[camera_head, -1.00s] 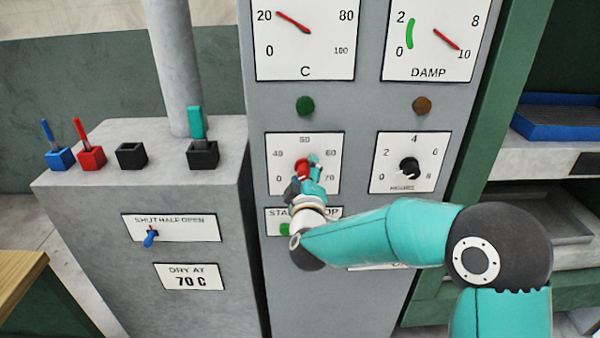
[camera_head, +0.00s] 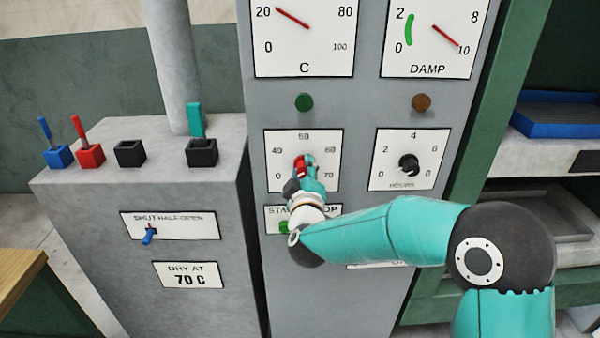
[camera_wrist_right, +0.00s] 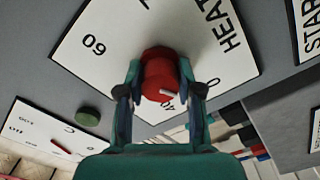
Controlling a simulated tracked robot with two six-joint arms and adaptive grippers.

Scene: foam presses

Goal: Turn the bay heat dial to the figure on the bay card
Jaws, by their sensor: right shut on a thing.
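The heat dial is a red knob (camera_head: 300,164) on a white scale plate (camera_head: 332,140) marked 0, 40, 50, 60 and 70. In the right wrist view the red knob (camera_wrist_right: 158,68) sits between the two fingers of my right gripper (camera_wrist_right: 160,92), which is shut on it. The knob's short white mark shows there, towards the 40 and 0 side as far as I can tell. In the head view my right gripper (camera_head: 306,172) hides much of the knob. The bay card (camera_head: 189,275) reads DRY AT 70 C. My left gripper is not in view.
A black hours knob (camera_head: 408,166) is right of the heat dial. The start/stop plate (camera_head: 275,214) is below, partly covered by my arm. Above are the C gauge (camera_head: 304,40) and DAMP gauge (camera_head: 428,40). Several levers stand on the grey cabinet (camera_head: 95,195) at left.

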